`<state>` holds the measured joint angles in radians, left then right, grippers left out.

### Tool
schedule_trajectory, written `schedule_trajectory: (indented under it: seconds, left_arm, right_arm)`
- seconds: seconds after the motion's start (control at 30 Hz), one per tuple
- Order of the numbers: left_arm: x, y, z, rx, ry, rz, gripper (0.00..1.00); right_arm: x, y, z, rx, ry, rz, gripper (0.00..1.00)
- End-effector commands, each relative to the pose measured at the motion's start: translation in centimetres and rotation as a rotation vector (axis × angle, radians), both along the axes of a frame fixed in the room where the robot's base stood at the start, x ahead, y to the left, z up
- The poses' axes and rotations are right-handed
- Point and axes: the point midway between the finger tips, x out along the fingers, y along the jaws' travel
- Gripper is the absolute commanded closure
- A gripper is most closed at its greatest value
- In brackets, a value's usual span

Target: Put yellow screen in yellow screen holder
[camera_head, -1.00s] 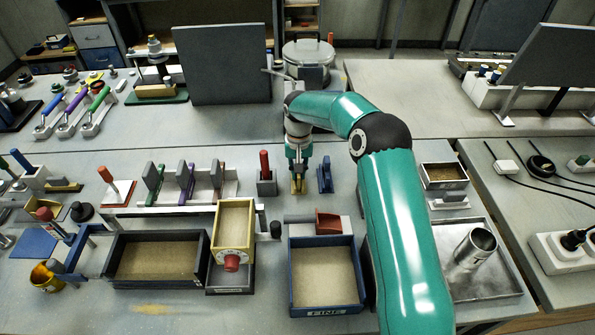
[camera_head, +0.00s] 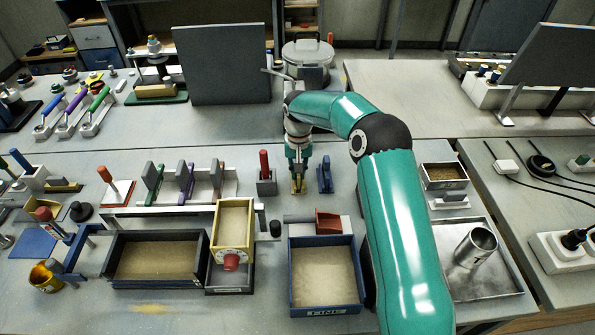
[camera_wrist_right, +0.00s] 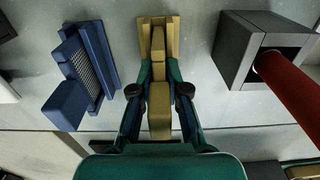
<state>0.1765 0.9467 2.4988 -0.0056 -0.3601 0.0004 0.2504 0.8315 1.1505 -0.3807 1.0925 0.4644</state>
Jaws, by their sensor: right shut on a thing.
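My right gripper (camera_head: 299,170) points down at the table behind the blue sand box and is shut on a yellow piece, apparently the yellow screen (camera_head: 297,187). In the right wrist view its block-like part (camera_wrist_right: 159,108) is between the fingers, and a wider yellow part (camera_wrist_right: 158,28) shows beyond the fingertips. Whether that wider part is the screen or its holder, I cannot tell, nor whether it touches the table. A similar blue piece with a grey mesh (camera_wrist_right: 84,68) stands beside it, also in the head view (camera_head: 325,175). My left gripper is out of view.
A red-handled tool stands in a grey block (camera_head: 266,182) left of the gripper. A yellow-rimmed box (camera_head: 250,225) and a blue sand box (camera_head: 292,270) are nearer. A rack (camera_head: 140,213) of coloured pieces stands left. A large grey panel (camera_head: 222,65) rises behind.

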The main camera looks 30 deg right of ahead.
Motion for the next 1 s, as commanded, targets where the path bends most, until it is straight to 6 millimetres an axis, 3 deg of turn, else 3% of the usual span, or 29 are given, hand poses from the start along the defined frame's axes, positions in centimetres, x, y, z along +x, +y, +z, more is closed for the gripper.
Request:
schedule_trajectory:
  seconds: [0.03, 0.2, 0.77, 1.0]
  left_arm:
    - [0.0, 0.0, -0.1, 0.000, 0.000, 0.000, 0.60]
    - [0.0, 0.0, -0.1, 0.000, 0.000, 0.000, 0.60]
    - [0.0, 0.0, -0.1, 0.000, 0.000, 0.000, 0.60]
    - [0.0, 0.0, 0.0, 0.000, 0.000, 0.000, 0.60]
  right_arm:
    - [-0.4, 0.2, -0.9, 0.005, 0.017, 0.002, 0.82]
    - [-0.4, 0.2, -0.9, 0.007, 0.018, 0.002, 0.56]
    - [-0.2, 0.2, -0.5, 0.003, 0.009, 0.002, 0.56]
    - [0.0, 0.1, 1.7, 0.001, 0.004, 0.002, 0.56]
